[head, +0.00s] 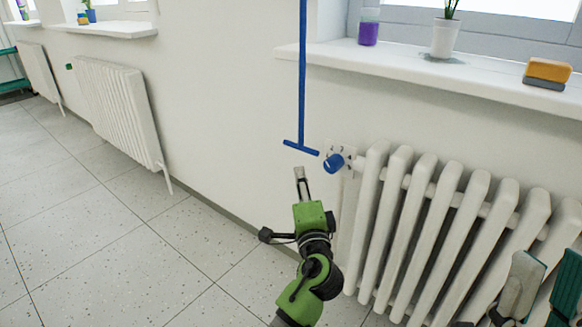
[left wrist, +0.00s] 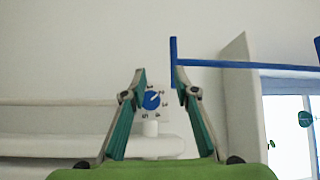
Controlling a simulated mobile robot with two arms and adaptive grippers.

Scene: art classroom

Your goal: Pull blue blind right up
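The blue blind pull is a long vertical blue rod (head: 302,75) ending in a blue T-shaped crossbar (head: 301,147), hanging in front of the white wall. My left gripper (head: 300,174) is just below the crossbar in the head view. In the left wrist view my left gripper (left wrist: 158,76) is open with nothing held between its fingers. The crossbar (left wrist: 173,50) shows there beside the right fingertip; I cannot tell whether they touch. The blind itself is out of view. My right gripper (head: 548,262) is at the lower right, fingers apart.
A white radiator (head: 420,215) with a blue valve knob (head: 334,163) stands right of the left gripper. The windowsill (head: 440,72) above holds a purple jar (head: 368,30), a potted plant (head: 445,38) and a yellow sponge (head: 547,72). The tiled floor at left is clear.

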